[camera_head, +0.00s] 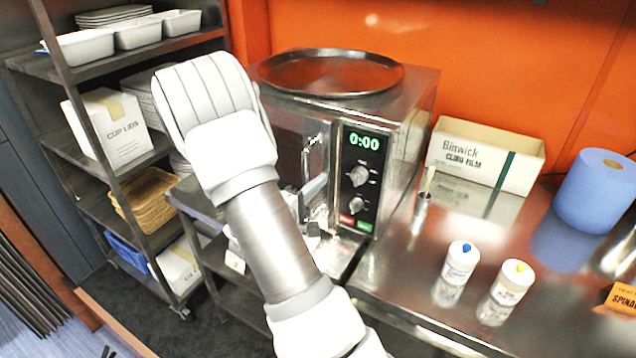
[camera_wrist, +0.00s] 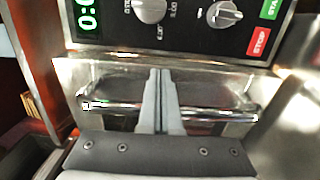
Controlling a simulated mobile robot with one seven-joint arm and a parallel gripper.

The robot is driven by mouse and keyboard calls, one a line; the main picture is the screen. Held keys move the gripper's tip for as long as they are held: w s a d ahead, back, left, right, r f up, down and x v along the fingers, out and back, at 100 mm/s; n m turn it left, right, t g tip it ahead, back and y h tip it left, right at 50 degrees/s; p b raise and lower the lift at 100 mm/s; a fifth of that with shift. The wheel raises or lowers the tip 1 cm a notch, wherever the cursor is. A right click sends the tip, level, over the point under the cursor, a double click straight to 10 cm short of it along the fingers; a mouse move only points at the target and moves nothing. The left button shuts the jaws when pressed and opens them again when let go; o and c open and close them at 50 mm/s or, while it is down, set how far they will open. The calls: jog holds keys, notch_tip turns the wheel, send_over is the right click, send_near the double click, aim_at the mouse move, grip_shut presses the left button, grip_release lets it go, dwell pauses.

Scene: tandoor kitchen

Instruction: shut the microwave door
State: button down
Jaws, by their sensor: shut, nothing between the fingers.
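The steel microwave (camera_head: 405,120) stands on the counter, its black control panel (camera_head: 360,172) showing green 0:00. Its door (camera_head: 300,130) is left of the panel, largely hidden behind my arm, and looks close to the front; I cannot tell whether it is fully shut. The door's bar handle (camera_wrist: 205,108) crosses the wrist view below the panel. My gripper (camera_wrist: 160,72) is shut and empty. Its fingers cross in front of the handle, tips near the door edge beside the panel; I cannot tell whether they touch. In the head view, my gripper (camera_head: 316,190) is partly hidden.
A round dark tray (camera_head: 332,72) lies on the microwave. A carton (camera_head: 485,155), a blue paper roll (camera_head: 597,190) and two white bottles (camera_head: 460,262) stand on the counter (camera_head: 400,290) to the right. A metal shelf rack (camera_head: 95,165) stands at left.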

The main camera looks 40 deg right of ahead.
aim_at(329, 173)
jog(key=shift+n+t+y, duration=0.3)
jog(key=shift+n+t, duration=0.3)
jog(key=shift+t, duration=0.3)
jog(key=b+x, duration=0.1)
jog(key=x, duration=0.1)
jog(key=b+x, duration=0.1)
jog(key=x, duration=0.1)
jog(key=shift+s+d+r+b, duration=0.15)
jog(key=shift+s+r+b, duration=0.1)
jog(key=shift+s+b, duration=0.1)
